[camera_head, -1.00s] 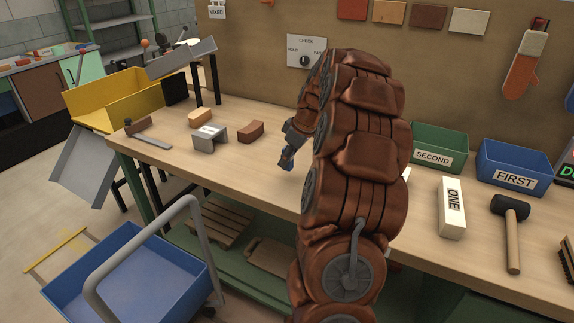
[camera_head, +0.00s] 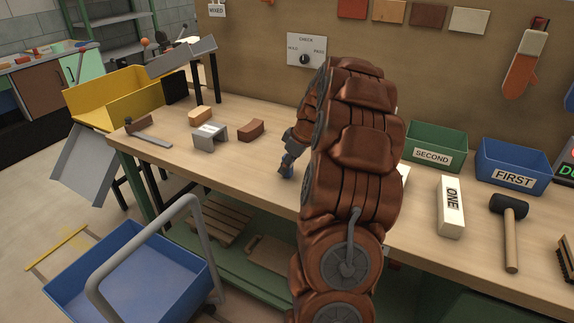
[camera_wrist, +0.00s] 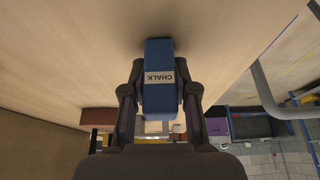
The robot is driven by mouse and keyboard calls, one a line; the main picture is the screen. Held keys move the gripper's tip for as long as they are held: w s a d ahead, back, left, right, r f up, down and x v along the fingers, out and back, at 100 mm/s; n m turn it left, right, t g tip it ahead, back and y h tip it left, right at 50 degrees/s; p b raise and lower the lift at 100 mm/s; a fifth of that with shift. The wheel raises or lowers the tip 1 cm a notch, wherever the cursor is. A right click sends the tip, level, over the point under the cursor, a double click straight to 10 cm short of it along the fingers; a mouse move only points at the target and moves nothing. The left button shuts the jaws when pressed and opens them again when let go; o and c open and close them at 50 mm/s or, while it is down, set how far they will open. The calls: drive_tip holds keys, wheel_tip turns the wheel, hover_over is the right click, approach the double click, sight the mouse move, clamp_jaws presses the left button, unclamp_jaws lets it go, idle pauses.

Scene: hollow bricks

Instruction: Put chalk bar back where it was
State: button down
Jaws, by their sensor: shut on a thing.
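The chalk bar (camera_wrist: 160,76) is blue with a pale label reading CHALK. In the wrist view it sits between the two fingers of my gripper (camera_wrist: 160,100), which is shut on it. In the head view my gripper (camera_head: 288,170) points down over the middle of the bench, left of my brown arm. Only a small blue part of the bar shows there. The bar's end is close to the bench top; I cannot tell whether it touches.
On the workbench (camera_head: 400,258), a grey channel block (camera_head: 211,137), a brown brick (camera_head: 251,130) and a tan brick (camera_head: 200,116) lie to the left. A white ONE bar (camera_head: 452,207), a mallet (camera_head: 510,225), a green SECOND bin (camera_head: 437,141) and a blue FIRST bin (camera_head: 515,160) are right.

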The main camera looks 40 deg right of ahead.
drive_tip(key=c, duration=0.9)
unclamp_jaws()
drive_tip(key=shift+f, duration=0.1)
drive_tip(key=b+v, duration=0.1)
drive_tip(key=v, duration=1.1)
drive_tip(key=s+a+f+g, duration=0.1)
drive_tip(key=s+a+g, duration=0.15)
drive_tip(key=a, duration=1.15)
drive_tip(key=s+a+g, duration=0.1)
drive_tip(key=s+a, duration=0.2)
drive_tip(key=a, duration=1.1)
drive_tip(key=s+a+f+m+g, duration=0.1)
drive_tip(key=s+a+f, duration=0.1)
drive_tip(key=s, duration=0.5)
drive_tip(key=s+a+f+m+h, duration=0.1)
drive_tip(key=s+a+f, duration=0.2)
drive_tip(key=s+a, duration=0.2)
drive_tip(key=s+a+f+m+g, duration=0.1)
drive_tip(key=s+a+f, duration=0.1)
drive_tip(key=s, duration=0.6)
drive_tip(key=shift+s+a+f+g, duration=0.25)
drive_tip(key=shift+s+a+g, duration=0.1)
drive_tip(key=shift+a, duration=0.5)
